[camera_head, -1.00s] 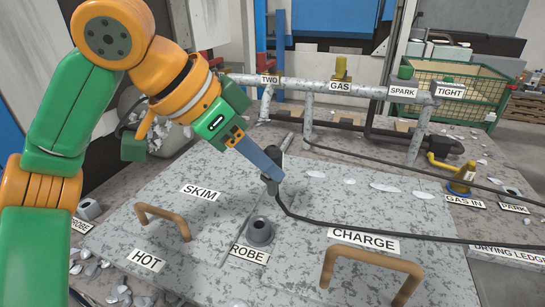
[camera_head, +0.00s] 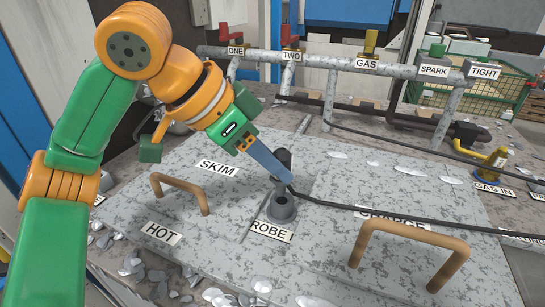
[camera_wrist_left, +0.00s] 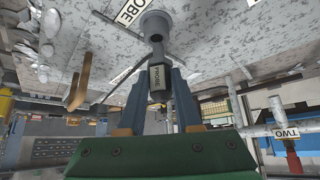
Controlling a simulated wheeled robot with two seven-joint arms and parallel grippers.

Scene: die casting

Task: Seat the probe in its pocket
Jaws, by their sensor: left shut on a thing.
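My left gripper (camera_head: 292,176) is shut on the dark probe (camera_head: 284,158), which has a black cable running off to the right. The grey round pocket (camera_head: 281,208) stands on the speckled plate beside a partly covered PROBE label. The probe is close above the pocket in the head view. In the left wrist view the probe (camera_wrist_left: 157,77), with its label showing, sits between the fingers (camera_wrist_left: 157,88). Its narrow end points at the pocket (camera_wrist_left: 155,22) and overlaps the mouth; I cannot tell whether it has entered. My right gripper is not in view.
Brown handles (camera_head: 181,188) and (camera_head: 408,240) rise from the plate on both sides of the pocket. The black cable (camera_head: 400,213) crosses the plate's right half. A pipe rack (camera_head: 340,65) with labelled valves stands behind. Metal scraps lie around the edges.

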